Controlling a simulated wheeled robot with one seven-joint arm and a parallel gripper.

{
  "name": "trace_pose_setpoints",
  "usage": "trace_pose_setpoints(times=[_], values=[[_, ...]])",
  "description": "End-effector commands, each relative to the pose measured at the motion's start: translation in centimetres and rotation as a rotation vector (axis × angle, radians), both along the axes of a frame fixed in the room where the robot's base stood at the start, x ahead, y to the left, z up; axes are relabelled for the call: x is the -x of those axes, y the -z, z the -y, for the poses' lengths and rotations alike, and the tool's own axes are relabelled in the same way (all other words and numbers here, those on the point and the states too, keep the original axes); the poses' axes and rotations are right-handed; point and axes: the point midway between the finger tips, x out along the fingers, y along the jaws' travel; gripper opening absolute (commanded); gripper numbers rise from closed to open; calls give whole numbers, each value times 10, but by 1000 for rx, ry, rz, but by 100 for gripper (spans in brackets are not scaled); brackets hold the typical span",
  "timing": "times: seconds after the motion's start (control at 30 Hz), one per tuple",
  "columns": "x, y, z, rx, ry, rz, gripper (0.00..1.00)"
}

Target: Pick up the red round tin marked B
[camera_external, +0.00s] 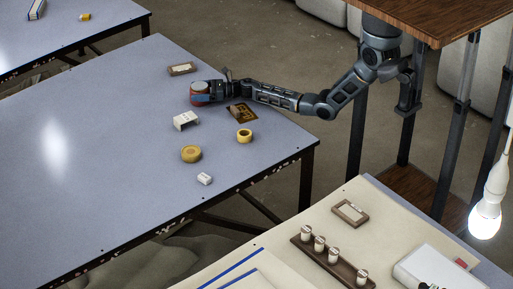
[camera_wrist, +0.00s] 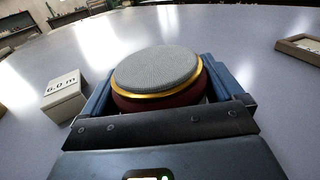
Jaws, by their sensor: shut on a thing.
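A round tin (camera_external: 198,87) with a grey top is in my gripper (camera_external: 204,93) near the back right of the blue-grey table (camera_external: 110,130). In the wrist view the tin (camera_wrist: 157,66) has a grey textured lid, a gold rim and a dark red side. The blue fingers of my gripper (camera_wrist: 157,78) are shut on it, one on each side. Its lid looks about level. No letter B shows on the visible part. I cannot tell whether the tin touches the table.
A white box (camera_wrist: 65,96) marked "6.0 m" stands close by on the left in the wrist view. A shallow framed tray (camera_external: 182,68) lies behind the tin. A yellow ring (camera_external: 244,136), a round yellow thing (camera_external: 191,154) and a small white block (camera_external: 204,178) lie nearer. The table's left is clear.

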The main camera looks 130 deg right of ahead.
Motion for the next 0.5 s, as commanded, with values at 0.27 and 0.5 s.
trace_pose_setpoints(times=[0.27,0.5], values=[[0,-2,0,2,0,1,39],[0,-4,0,3,0,1,39]])
